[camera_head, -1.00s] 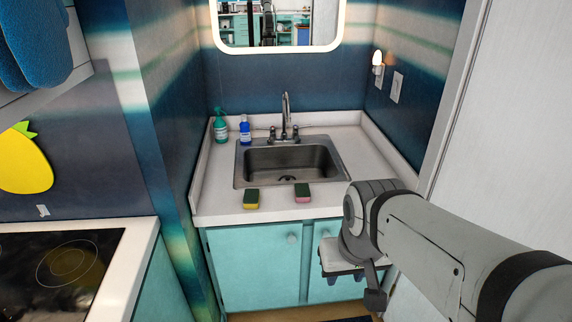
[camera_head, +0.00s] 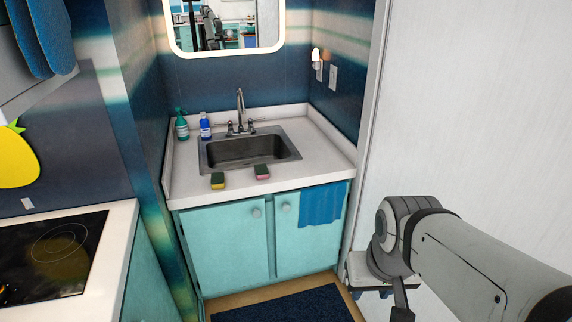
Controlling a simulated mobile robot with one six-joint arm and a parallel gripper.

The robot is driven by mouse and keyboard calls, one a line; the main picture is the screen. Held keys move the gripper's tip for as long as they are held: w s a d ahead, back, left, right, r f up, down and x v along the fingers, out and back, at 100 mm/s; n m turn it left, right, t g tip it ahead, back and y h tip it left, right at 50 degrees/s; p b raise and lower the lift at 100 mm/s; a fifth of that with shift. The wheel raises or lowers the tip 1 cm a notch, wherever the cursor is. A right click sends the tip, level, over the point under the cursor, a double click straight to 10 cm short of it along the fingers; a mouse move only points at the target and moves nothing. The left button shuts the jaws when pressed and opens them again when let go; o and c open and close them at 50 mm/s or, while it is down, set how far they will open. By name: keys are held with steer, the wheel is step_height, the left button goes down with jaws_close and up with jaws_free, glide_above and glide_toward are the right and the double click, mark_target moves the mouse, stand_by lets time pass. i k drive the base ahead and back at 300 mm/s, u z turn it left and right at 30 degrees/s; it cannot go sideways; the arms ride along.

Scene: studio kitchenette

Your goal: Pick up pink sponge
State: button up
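The pink sponge (camera_head: 262,172) has a dark green top and lies on the white counter (camera_head: 320,172), at the front edge of the sink. A yellow sponge (camera_head: 218,181) with a dark green top lies to its left, apart from it. My arm comes in from the lower right. My gripper (camera_head: 372,292) hangs low at the right, in front of the white wall, well away from the sponges. Its fingers are only partly seen and hard to make out, so I cannot tell whether it is open or shut.
The steel sink (camera_head: 248,150) has a tall faucet (camera_head: 240,110) behind it. A green bottle (camera_head: 182,126) and a blue bottle (camera_head: 205,126) stand at its left. A blue towel (camera_head: 321,206) hangs on the cabinet front. A dark mat (camera_head: 285,311) lies on the floor. A stove (camera_head: 45,258) is at left.

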mark_target(261, 170)
steer(key=u, duration=0.05)
steer(key=k, duration=0.25)
steer(key=u, duration=0.35)
steer(key=i, duration=2.3)
steer(key=z, duration=0.9)
